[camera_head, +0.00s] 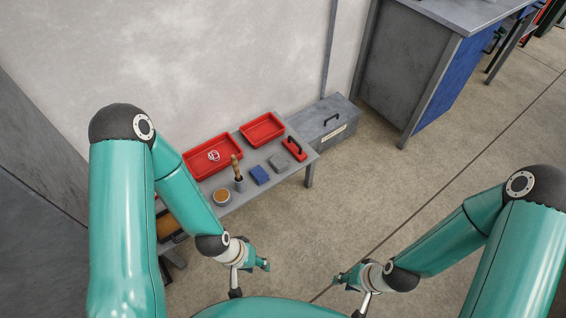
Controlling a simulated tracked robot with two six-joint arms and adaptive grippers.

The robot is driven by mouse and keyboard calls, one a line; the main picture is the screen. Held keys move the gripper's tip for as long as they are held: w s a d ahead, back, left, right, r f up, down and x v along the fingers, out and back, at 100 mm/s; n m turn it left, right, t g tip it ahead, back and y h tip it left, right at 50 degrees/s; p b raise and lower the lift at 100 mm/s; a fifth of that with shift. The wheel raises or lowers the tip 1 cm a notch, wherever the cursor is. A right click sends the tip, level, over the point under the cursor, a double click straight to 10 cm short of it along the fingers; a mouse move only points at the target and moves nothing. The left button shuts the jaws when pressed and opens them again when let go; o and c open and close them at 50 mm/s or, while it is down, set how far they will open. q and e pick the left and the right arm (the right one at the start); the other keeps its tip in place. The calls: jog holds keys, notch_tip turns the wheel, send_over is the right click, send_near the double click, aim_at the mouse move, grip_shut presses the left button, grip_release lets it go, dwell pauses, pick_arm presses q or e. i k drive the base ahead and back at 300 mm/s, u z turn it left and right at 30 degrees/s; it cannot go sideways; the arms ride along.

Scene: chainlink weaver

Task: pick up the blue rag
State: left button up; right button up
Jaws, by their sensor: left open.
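The blue rag (260,175) lies folded on the grey bench (236,203), near its front edge. A grey folded cloth or block (279,162) lies just right of it. My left gripper (250,278) is open and empty, in front of the bench and well short of the rag. My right gripper (349,290) is in front of the bench to the right, far from the rag. Its fingers are small and partly hidden, so I cannot tell how far apart they are.
On the bench stand two red trays (190,166) (262,142), a grey cup with a wooden-handled tool (239,183), a round tan-topped container (222,196) and a red item with a black handle (294,150). A grey toolbox (327,135) stands right. The floor ahead is clear.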

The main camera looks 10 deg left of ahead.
aim_at(258, 175)
jog(key=z, duration=0.05)
jog(key=i, duration=1.15)
jog(key=u, duration=0.45)
